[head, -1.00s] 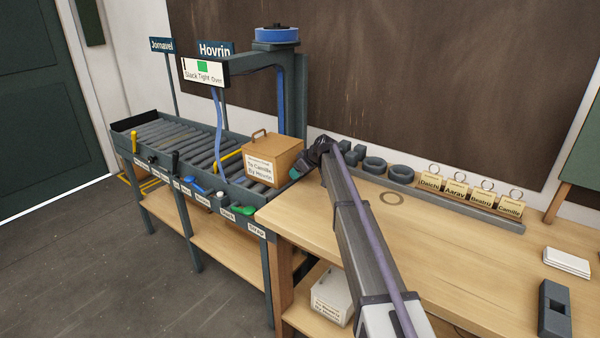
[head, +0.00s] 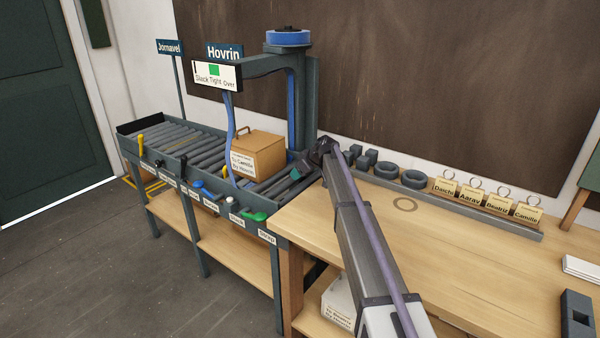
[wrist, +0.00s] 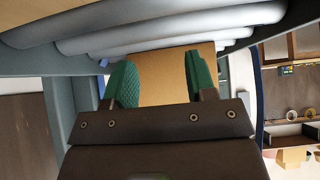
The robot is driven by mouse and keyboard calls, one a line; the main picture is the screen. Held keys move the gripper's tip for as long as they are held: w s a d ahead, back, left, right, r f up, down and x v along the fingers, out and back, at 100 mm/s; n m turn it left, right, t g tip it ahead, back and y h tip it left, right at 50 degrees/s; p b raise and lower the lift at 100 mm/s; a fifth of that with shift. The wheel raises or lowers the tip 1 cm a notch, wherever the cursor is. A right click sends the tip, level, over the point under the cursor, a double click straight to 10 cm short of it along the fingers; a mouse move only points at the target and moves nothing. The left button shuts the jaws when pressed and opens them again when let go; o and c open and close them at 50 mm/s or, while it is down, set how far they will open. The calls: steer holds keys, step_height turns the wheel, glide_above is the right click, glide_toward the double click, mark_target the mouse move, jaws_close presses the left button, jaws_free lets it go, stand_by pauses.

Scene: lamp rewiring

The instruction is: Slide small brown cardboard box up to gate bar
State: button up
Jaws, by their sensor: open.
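The small brown cardboard box (head: 265,152) sits upright on the roller conveyor, with a handle on top and a white label on its front. My gripper (head: 296,174) is at the box's right side, low over the rollers. In the wrist view its two green fingers (wrist: 160,82) are open, and the brown face of the box (wrist: 165,92) fills the space beyond and between them. I cannot tell whether the fingertips touch the box. The gate bar is not clearly visible now; the box and the blue strap hide the place where a yellow bar showed before.
The rollers (head: 180,142) are clear left of the box. A strapping arch (head: 298,100) with a blue reel stands behind it. Levers and a green knob (head: 254,217) line the front rail. The wooden bench (head: 400,240) lies to the right, with name tags at its back.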

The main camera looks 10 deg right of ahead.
steer(key=s+d+r+p, duration=0.1)
steer(key=s+d, duration=0.1)
steer(key=s+d+r+p, duration=0.2)
steer(key=shift+f, duration=0.1)
steer(key=shift+m, duration=0.4)
steer(key=s+m+g, duration=0.1)
steer(key=s, duration=0.5)
steer(key=s+f+m+g+h, duration=0.1)
steer(key=s+m, duration=0.1)
steer(key=s, duration=0.5)
steer(key=s+d+f+m+g+h, duration=0.1)
steer(key=s+m, duration=0.1)
steer(key=s, duration=0.5)
steer(key=shift+s+f, duration=0.15)
steer(key=s+r+m+g+h+p, duration=0.1)
steer(key=s+m+g+h+p, duration=0.1)
steer(key=s, duration=2.7)
steer(key=shift+d+m+h+p, duration=0.2)
steer(key=shift+m+h+p, duration=0.15)
steer(key=shift+m+h, duration=0.5)
